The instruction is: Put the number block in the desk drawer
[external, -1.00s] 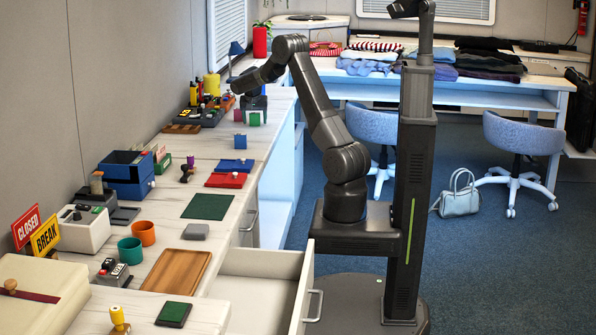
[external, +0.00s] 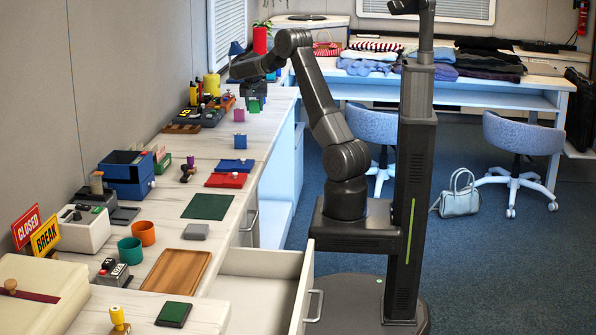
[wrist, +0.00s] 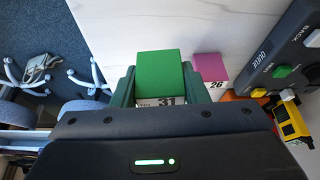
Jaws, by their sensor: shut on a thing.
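A green number block marked 31 (wrist: 158,78) is between the two fingers of my gripper (wrist: 158,88) in the wrist view. My gripper is shut on it. In the external view the green block (external: 255,104) hangs from my gripper (external: 255,93) just above the far part of the left desk. The desk drawer (external: 303,299) is pulled open at the front, and the part of its inside in view looks empty. My gripper is far behind it.
A pink block marked 26 (wrist: 212,68) stands close beside the held block. A label device with buttons (wrist: 285,60) is close by. Blue pad (external: 234,168), red pad (external: 226,180) and wooden tray (external: 178,271) lie toward the drawer.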

